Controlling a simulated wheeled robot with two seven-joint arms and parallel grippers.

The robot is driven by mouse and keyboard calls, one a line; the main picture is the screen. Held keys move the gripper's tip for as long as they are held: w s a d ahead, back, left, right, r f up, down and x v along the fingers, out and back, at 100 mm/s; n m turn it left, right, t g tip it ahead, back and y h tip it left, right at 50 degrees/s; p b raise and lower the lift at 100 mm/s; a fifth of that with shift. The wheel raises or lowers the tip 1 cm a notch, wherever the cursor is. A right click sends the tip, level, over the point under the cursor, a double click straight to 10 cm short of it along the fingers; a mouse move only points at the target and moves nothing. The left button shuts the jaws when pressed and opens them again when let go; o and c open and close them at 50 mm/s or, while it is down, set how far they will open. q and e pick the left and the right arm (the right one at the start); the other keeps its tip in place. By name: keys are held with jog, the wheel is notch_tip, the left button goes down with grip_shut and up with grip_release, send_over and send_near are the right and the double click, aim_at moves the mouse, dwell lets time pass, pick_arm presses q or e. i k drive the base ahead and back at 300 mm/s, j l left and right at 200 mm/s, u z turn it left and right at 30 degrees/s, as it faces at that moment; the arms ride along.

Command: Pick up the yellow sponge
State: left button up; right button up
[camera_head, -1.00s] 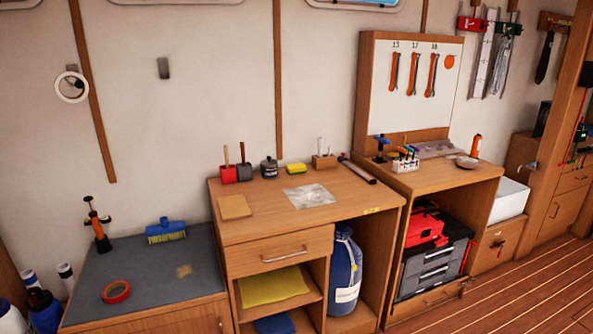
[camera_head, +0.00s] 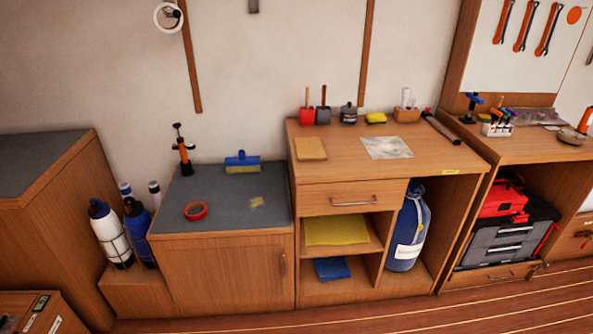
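The yellow sponge (camera_head: 376,118) lies at the back of the middle wooden workbench (camera_head: 440,160), near the wall. It is small, with a darker underside. It sits between a dark round pot (camera_head: 348,114) on its left and a wooden block holder (camera_head: 407,114) on its right, apart from both. Neither of my grippers shows in the head view.
Red and grey containers (camera_head: 307,116) stand left of the pot. A tan sheet (camera_head: 311,148) and a grey sheet (camera_head: 387,148) lie in front. A dark tube (camera_head: 441,127) lies to the right. The lower left cabinet carries a blue brush (camera_head: 242,161) and red tape (camera_head: 195,211).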

aim_at(376, 118)
jog(key=l+z, duration=0.15)
jog(key=z, duration=0.2)
jog(key=l+z, duration=0.1)
jog(key=z, duration=0.3)
jog(key=i, duration=0.05)
